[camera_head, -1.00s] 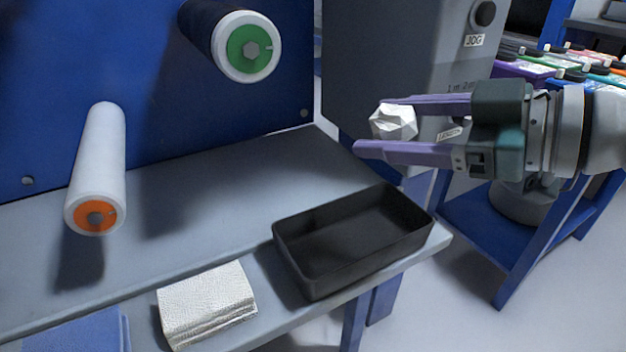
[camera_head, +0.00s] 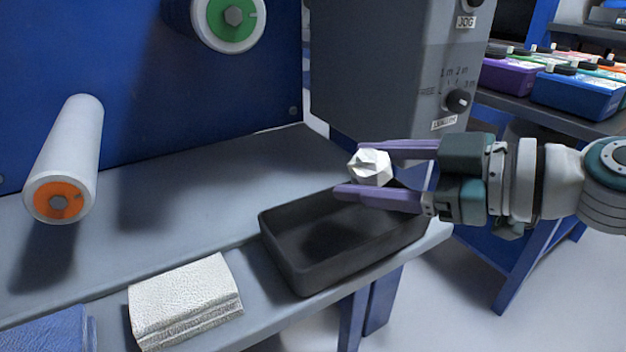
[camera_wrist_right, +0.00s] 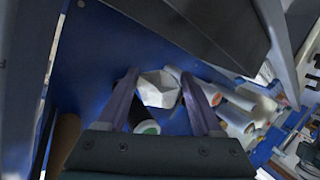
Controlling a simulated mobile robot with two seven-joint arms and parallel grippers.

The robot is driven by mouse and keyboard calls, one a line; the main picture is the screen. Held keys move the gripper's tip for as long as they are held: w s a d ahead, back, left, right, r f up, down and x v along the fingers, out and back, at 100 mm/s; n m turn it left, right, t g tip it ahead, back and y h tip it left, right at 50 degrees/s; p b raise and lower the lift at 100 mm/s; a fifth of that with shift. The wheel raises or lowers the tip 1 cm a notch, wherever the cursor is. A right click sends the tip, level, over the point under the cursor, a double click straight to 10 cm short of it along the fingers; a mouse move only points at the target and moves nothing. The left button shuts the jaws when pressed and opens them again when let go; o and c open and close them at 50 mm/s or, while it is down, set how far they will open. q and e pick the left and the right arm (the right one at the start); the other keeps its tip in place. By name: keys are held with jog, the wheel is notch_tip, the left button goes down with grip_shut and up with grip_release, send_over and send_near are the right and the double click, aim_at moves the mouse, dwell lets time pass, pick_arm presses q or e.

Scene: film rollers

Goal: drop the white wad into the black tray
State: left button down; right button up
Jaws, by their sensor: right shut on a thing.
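The white wad (camera_head: 370,167) is a crumpled, faceted ball. My right gripper (camera_head: 352,170) is shut on it and holds it between its purple fingertips, above the far side of the black tray. In the right wrist view the wad (camera_wrist_right: 158,90) sits between the fingertips of the right gripper (camera_wrist_right: 160,92). The black tray (camera_head: 300,271) is an open rectangular box on the grey shelf. Its visible inside is empty, and the gripper hides part of its far rim. My left gripper is not in view.
A folded white cloth (camera_head: 185,298) and a blue cloth (camera_head: 55,336) lie left of the tray. A white roller with an orange end (camera_head: 65,160) and one with a green end (camera_head: 232,18) stick out from the blue panel. A grey control box (camera_head: 385,70) stands behind the gripper.

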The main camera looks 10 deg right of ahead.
jog(key=o, duration=1.3)
jog(key=shift+o, duration=0.2)
jog(key=p+v, duration=0.1)
jog(key=v, duration=0.9)
jog(key=s+a+r+m+g+h+p, duration=0.3)
jog(key=s+r+p, duration=0.55)
jog(key=p, duration=0.75)
jog(key=s+a+r+m+g+h+p, duration=0.25)
jog(key=s+r+p, duration=0.35)
jog(key=r+p, duration=0.8)
jog(key=s+d+r+m+h+p, duration=0.1)
jog(key=r+p, duration=1.4)
jog(key=p, duration=0.1)
jog(key=s+d+r+m+g+h+p, duration=0.1)
jog(key=s+r+m+h+p, duration=0.1)
jog(key=r+p, duration=1.3)
jog(key=s+d+r+m+h+p, duration=0.1)
jog(key=d+r+m+p, duration=0.1)
jog(key=r+p, duration=1.4)
jog(key=shift+s+p, duration=0.2)
jog(key=shift+p, duration=0.9)
